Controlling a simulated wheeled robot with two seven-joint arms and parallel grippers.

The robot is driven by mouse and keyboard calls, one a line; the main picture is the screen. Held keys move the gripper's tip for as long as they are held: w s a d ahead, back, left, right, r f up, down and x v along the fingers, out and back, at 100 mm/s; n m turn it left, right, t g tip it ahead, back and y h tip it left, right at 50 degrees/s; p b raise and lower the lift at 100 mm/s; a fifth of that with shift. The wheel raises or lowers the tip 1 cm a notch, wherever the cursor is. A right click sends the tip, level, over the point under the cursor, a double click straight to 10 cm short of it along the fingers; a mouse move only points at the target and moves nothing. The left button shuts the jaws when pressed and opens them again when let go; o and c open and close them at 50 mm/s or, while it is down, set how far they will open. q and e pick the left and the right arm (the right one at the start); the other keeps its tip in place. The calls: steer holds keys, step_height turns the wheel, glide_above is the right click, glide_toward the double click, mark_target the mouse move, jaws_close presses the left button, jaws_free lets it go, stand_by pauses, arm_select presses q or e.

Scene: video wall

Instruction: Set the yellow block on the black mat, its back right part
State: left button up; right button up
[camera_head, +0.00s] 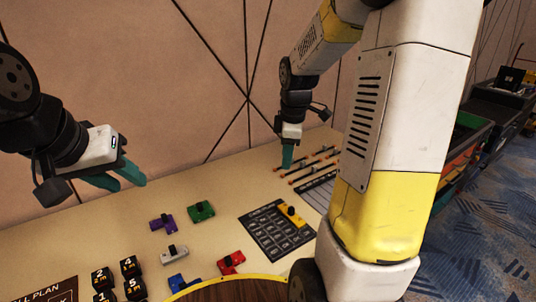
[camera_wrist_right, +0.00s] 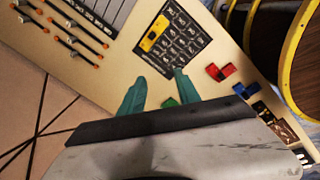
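The yellow block (camera_head: 293,216) with a black knob lies on the black mat (camera_head: 262,238), along its right edge toward the back right. In the right wrist view, the yellow block (camera_wrist_right: 153,38) lies on the gridded mat (camera_wrist_right: 187,47) near one edge. My right gripper (camera_head: 287,157) is above the table behind the mat, apart from the block. The right wrist view shows its teal fingers (camera_wrist_right: 160,90) apart, with nothing between them. My left gripper (camera_head: 122,180) is open and empty above the table's left back part, far from the mat.
Purple (camera_head: 162,222), green (camera_head: 201,211), grey (camera_head: 174,254), red (camera_head: 231,262) and blue (camera_head: 180,281) blocks lie left of the mat. Several dark rods with orange ends (camera_head: 312,165) lie at the back right. Numbered black cubes (camera_head: 130,266) stand at the front left.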

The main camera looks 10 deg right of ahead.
steer(key=s+a+r+m+t, duration=0.1)
steer(key=s+a+r+m, duration=0.1)
steer(key=s, duration=0.4)
steer(key=s+a+r+m+t+y, duration=0.1)
steer(key=s+a+r+m, duration=0.2)
steer(key=s+r+m, duration=0.2)
steer(key=s+a+r+m+t+y, duration=0.1)
steer(key=s+a+r+m+t, duration=0.1)
steer(key=s+m, duration=0.4)
step_height(320, 180, up, 2)
steer(key=shift+s+a+r+m, duration=0.15)
steer(key=shift+s+a+m, duration=0.25)
steer(key=shift+s+a, duration=0.2)
